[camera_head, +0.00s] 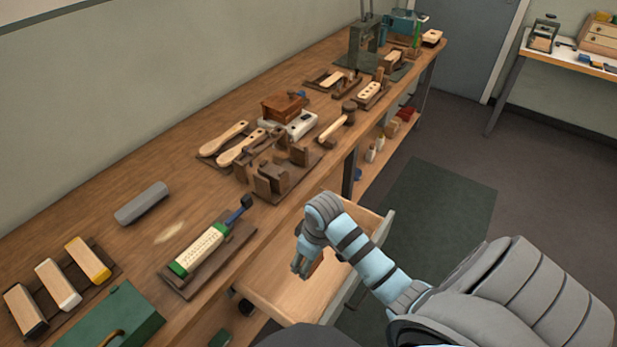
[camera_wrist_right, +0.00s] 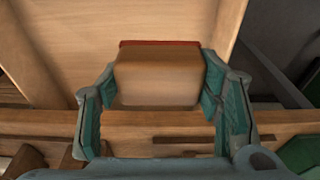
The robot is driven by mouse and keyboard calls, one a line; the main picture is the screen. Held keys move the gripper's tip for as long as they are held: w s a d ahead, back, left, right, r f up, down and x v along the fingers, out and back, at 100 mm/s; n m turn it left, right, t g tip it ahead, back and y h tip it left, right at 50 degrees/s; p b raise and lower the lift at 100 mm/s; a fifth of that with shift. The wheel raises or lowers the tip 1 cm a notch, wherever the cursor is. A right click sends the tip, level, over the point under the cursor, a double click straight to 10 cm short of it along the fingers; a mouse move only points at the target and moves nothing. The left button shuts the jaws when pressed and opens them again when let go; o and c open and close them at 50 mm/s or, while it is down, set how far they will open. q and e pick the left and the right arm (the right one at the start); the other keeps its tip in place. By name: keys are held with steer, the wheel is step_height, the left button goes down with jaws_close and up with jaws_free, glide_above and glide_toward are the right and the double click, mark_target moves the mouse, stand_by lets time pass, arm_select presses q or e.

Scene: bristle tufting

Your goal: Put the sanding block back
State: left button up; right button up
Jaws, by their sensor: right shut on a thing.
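The sanding block (camera_wrist_right: 160,78) is a brown wooden block with a red edge along its far side. In the right wrist view it sits between the two teal fingers of my right gripper (camera_wrist_right: 156,95), which is shut on it. In the head view my right gripper (camera_head: 304,268) points down over the open drawer (camera_head: 285,296) under the bench, and only a small brown part of the block shows behind the fingers. I cannot tell whether the block touches the drawer floor. My left gripper is not in view.
The bench (camera_head: 130,195) carries a brush in a tray (camera_head: 205,245), a grey cylinder (camera_head: 142,203), a rack of brushes (camera_head: 60,285), a green box (camera_head: 110,318), wooden holders (camera_head: 280,175) and a mallet (camera_head: 337,124). The drawer's visible floor looks bare.

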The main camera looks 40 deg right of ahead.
steer(key=b, duration=0.4)
glide_above(306, 292)
step_height(306, 292, down, 11)
steer(key=f+b, duration=0.1)
steer(key=f, duration=0.4)
steer(key=f+b, duration=0.1)
steer(key=f, duration=0.1)
steer(key=shift+s+f+b, duration=0.3)
steer(key=shift+f, duration=0.2)
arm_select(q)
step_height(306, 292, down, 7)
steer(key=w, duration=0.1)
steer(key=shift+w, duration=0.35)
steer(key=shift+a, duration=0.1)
arm_select(e)
steer(key=shift+d, duration=0.1)
steer(key=o, duration=1.4)
steer(key=shift+o, duration=0.2)
